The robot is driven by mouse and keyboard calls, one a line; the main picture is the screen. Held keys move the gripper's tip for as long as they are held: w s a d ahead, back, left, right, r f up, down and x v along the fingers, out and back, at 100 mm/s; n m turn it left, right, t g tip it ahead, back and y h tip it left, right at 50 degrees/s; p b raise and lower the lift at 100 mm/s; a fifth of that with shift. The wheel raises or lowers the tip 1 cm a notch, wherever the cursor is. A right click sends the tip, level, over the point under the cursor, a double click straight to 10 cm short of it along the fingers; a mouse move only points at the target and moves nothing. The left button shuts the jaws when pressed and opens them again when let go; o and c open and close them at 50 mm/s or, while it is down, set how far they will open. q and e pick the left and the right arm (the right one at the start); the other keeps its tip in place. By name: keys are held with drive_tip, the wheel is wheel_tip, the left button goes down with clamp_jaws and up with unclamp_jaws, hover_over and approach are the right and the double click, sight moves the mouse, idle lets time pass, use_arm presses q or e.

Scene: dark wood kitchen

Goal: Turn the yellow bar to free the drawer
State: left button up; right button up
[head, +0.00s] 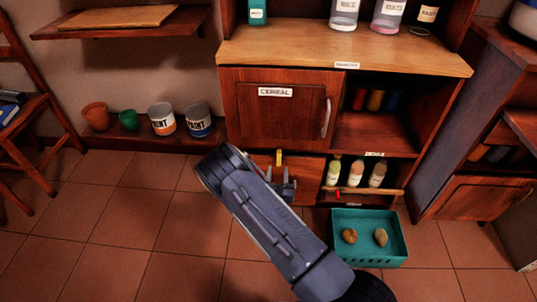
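The yellow bar (279,158) is small and stands upright at the top edge of the low drawer (309,175), under the cereal cupboard door. My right gripper (278,173) is in front of the drawer, just below the bar in the picture. Its two dark fingertips stand apart, with a gap between them. I cannot tell whether they touch the bar. My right arm covers the left and lower part of the drawer. My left gripper is not in view.
The cereal door (275,118) above is shut. Right of the drawer, a low shelf holds several bottles (356,172). A teal crate (369,257) with two round items stands on the floor. Pots and paint cans (161,119) line the left shelf. Floor at left is clear.

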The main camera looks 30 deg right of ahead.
sight(279, 155)
drive_tip(key=b+x, duration=0.2)
drive_tip(key=x, duration=0.4)
drive_tip(key=shift+d+f, duration=0.1)
drive_tip(key=shift+w+d, duration=0.35)
drive_tip(key=shift+w, duration=0.2)
clamp_jaws()
